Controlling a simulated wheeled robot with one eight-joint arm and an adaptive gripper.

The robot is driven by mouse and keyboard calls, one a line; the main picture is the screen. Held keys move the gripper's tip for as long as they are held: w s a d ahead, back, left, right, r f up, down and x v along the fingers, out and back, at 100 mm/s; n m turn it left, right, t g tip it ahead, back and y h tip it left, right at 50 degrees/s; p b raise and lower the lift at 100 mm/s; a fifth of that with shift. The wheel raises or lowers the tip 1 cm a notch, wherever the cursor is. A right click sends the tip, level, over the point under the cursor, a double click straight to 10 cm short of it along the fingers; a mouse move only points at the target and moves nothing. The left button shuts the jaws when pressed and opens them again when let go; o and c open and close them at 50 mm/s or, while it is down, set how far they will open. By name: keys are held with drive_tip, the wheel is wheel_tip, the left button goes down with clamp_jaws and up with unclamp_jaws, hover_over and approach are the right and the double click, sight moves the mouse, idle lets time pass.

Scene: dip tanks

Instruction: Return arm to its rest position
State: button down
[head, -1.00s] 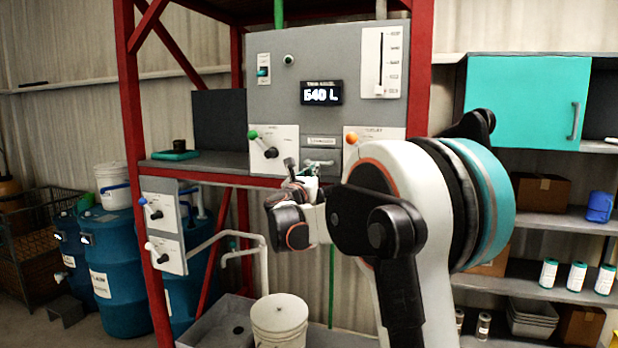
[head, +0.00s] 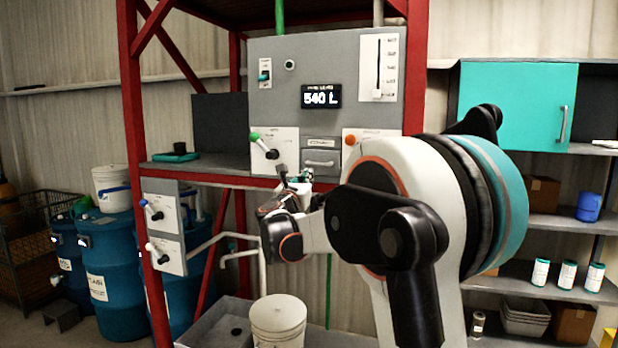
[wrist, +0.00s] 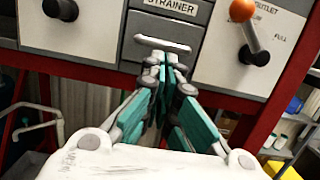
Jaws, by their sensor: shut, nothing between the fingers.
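My gripper (wrist: 165,75) is shut and empty in the wrist view, its teal fingers together just in front of the strainer drawer (wrist: 172,22) and its handle (wrist: 163,44). I cannot tell whether the fingertips touch the handle. In the head view my gripper (head: 294,178) is small and partly hidden by my own arm, below the strainer drawer (head: 321,146). My arm is bent and reaches out to the left from the right side of the head view.
A grey control panel has a green-knobbed lever (head: 264,144), an orange-knobbed lever (head: 351,140) and a display (head: 321,96) reading 540 L. A red frame (head: 136,150) surrounds it. A white bucket (head: 278,320), blue drums (head: 110,270) and shelves (head: 560,228) stand around.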

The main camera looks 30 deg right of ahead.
drive_tip(key=s+a+f+n+t+y+b, duration=0.1)
drive_tip(key=s+a+n+t+y+b, duration=0.25)
drive_tip(key=a+n, duration=0.5)
drive_tip(key=s+a+f+n+t+y+b, duration=0.25)
drive_tip(key=s+a+n+y, duration=0.2)
drive_tip(key=a+n, duration=0.35)
drive_tip(key=s+a+f+n+g+y+b, duration=0.1)
drive_tip(key=s+a+f+n+y, duration=0.25)
drive_tip(key=a+n, duration=0.25)
drive_tip(key=s+a+f+n+y+b, duration=0.2)
drive_tip(key=a+f+n+y, duration=0.2)
drive_tip(key=a+n, duration=0.15)
drive_tip(key=s+a+f+n+g+b, duration=0.1)
drive_tip(key=s+f+n+g+b, duration=0.2)
drive_tip(key=s+f+n, duration=0.6)
drive_tip(key=s+a+f+n+g+b, duration=0.1)
drive_tip(key=s+f+n+g+b, duration=0.2)
drive_tip(key=s+f, duration=1.4)
wheel_tip(320, 180, down, 5)
drive_tip(key=n+g, duration=0.4)
drive_tip(key=n, duration=0.2)
drive_tip(key=shift+r+g+b, duration=0.2)
drive_tip(key=shift+g+b, duration=0.2)
drive_tip(key=c, duration=2.4)
unclamp_jaws()
drive_tip(key=shift+a, duration=0.1)
